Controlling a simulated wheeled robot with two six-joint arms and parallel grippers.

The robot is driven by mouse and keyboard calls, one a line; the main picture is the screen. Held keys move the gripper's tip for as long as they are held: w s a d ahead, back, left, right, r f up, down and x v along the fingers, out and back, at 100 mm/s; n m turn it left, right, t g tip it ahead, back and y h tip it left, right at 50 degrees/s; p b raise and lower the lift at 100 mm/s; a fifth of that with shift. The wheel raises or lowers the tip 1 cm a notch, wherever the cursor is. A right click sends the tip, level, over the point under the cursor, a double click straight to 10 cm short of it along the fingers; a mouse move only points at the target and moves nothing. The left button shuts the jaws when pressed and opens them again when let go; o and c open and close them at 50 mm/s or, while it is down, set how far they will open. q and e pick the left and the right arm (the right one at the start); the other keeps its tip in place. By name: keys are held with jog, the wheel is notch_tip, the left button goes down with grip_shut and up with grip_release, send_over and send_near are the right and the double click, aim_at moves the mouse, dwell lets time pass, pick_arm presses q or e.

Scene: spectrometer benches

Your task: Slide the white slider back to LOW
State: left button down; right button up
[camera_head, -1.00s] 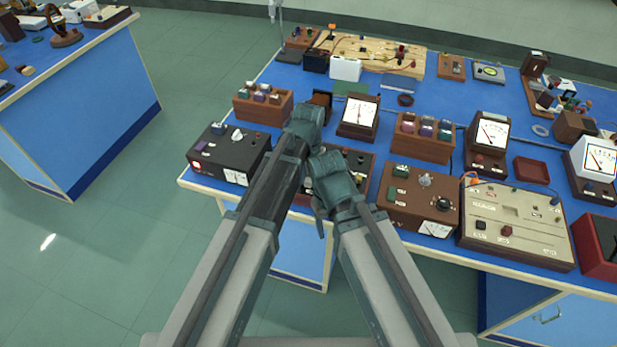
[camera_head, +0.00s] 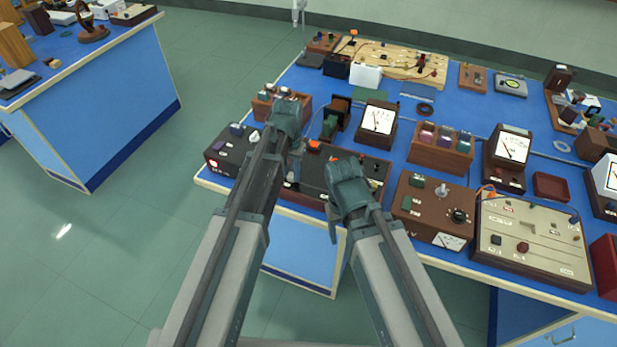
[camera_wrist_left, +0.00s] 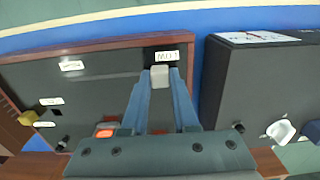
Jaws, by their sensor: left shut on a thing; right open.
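The white slider (camera_wrist_left: 159,77) sits between my left fingertips in the left wrist view, just below a small white label (camera_wrist_left: 167,55) whose lettering I cannot read surely. It is on a black panel with a wooden frame (camera_wrist_left: 100,85), which is also in the head view (camera_head: 358,170). My left gripper (camera_head: 293,175) is shut on the slider, pointing down at the panel's left part. My right gripper (camera_head: 334,232) is open and empty, in front of the panel's front edge. The slider is hidden in the head view.
A black box (camera_wrist_left: 258,90) stands close beside the panel in the left wrist view. An orange part (camera_wrist_left: 104,132) shows beside my left fingers. A brown box with knobs (camera_head: 430,208) stands right of the panel. Meters and more boxes crowd the bench; open floor lies left.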

aim_at(289, 174)
pick_arm(q)
jog(key=shift+w+a, duration=0.15)
jog(key=shift+a, duration=0.1)
jog(key=c, duration=0.7)
grip_release()
jog(key=shift+a, duration=0.15)
jog(key=shift+r+p, duration=0.5)
notch_tip(289, 174, up, 13)
jog(key=p, duration=1.2)
jog(key=shift+f+p, duration=0.1)
jog(key=shift+p, duration=0.3)
